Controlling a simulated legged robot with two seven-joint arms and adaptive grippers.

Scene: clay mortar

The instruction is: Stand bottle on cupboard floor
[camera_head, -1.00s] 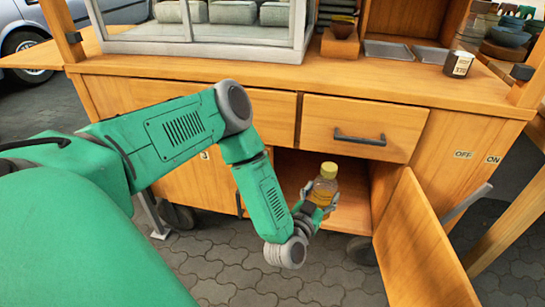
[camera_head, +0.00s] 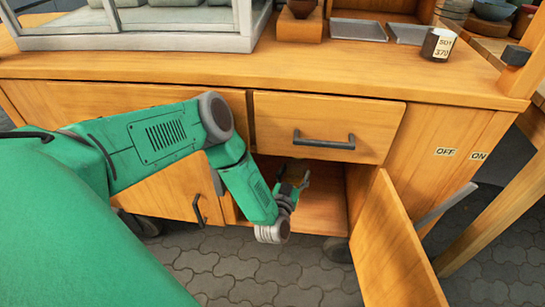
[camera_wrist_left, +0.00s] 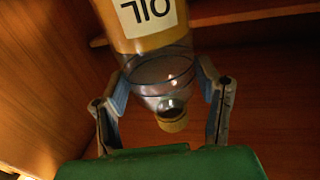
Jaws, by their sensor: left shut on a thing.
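The oil bottle (camera_wrist_left: 155,42) shows in the left wrist view, with a pale "OIL" label and a yellow cap. I cannot make it out in the head view. My left gripper (camera_wrist_left: 165,88) is shut on it, a finger on each side near its clear shoulder. In the head view the left gripper (camera_head: 293,184) is inside the open cupboard. The cupboard floor (camera_head: 322,214) shows as a wooden board below it. I cannot tell whether the bottle's base touches the floor. My right gripper is not in view.
The open cupboard door (camera_head: 395,245) swings out to the right of the opening. A drawer (camera_head: 325,115) with a dark handle is shut above it. A closed door (camera_head: 165,192) is on the left. The countertop (camera_head: 390,70) holds a glass case, trays and a tin.

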